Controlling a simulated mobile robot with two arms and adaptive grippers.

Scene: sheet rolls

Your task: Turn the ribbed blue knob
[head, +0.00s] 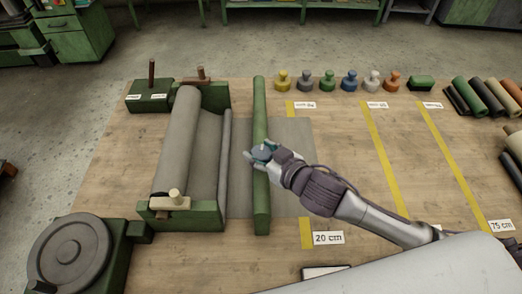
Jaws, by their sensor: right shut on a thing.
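My right gripper (266,155) reaches in from the lower right. My left gripper is not in view.
Several coloured knobbed pieces, including a blue one (349,80), stand in a row at the back. Yellow strips (380,150) cross the wooden table (345,160). Rolls (480,95) lie at the right. A round grey disc (70,255) on a green base is front left.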

